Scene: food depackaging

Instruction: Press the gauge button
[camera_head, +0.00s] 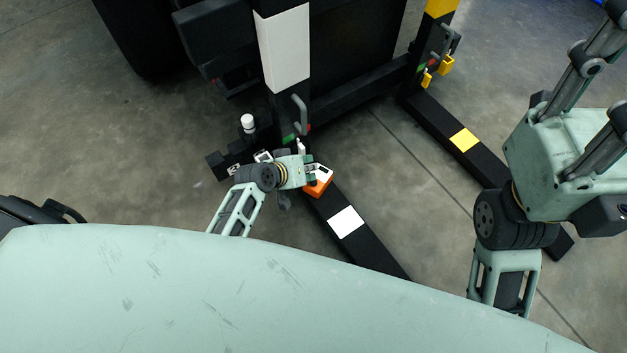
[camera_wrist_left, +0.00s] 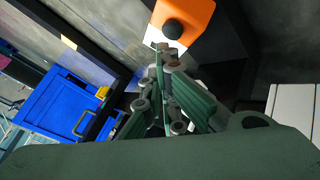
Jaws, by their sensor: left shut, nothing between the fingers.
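The gauge is a small orange and white block (camera_head: 319,182) on the black frame, in the middle of the head view. In the left wrist view its orange face (camera_wrist_left: 190,18) carries a round black button (camera_wrist_left: 173,28). My left gripper (camera_head: 309,172) is shut and empty right beside the gauge. In the left wrist view its closed fingertips (camera_wrist_left: 168,55) are just below the button; I cannot tell if they touch it. My right gripper (camera_head: 611,82) is at the right edge of the head view, its fingers apart and empty, the tips partly cut off.
A black beam with a white patch (camera_head: 346,221) runs along the floor below the gauge. A second beam has a yellow patch (camera_head: 464,139). A white-capped post (camera_head: 248,123) stands left of my left gripper. Bare concrete floor lies between the beams.

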